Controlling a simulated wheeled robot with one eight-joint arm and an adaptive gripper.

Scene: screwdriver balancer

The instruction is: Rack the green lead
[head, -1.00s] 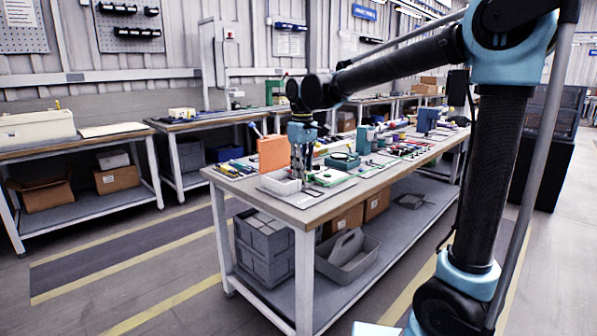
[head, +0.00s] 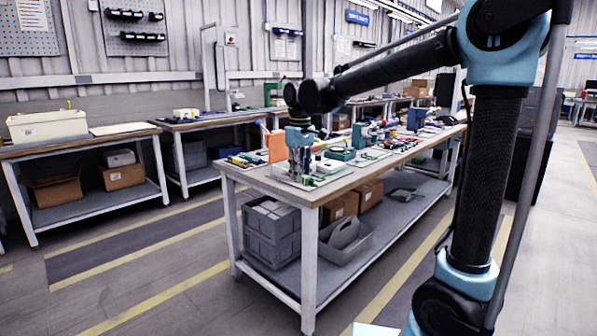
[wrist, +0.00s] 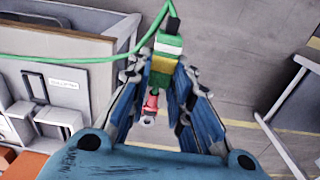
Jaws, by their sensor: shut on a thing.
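My gripper (wrist: 167,85) is closed around a green and yellow plug (wrist: 163,64) in the wrist view. The green lead (wrist: 85,60) runs from the plug's far end, one part up to the top edge and one part in a curve to the left. A small red piece with a metal ring (wrist: 150,107) shows between the fingers, near the plug. In the head view my gripper (head: 301,178) is at the near end of the workbench (head: 325,193), beside an orange block (head: 277,146). The plug is too small to make out there.
In the wrist view a grey tray or panel (wrist: 62,85) lies on the left, with bare floor (wrist: 240,60) under and right of the gripper. The bench top holds many small items. Grey bins (head: 270,230) and boxes sit on its lower shelf. Floor is clear in front.

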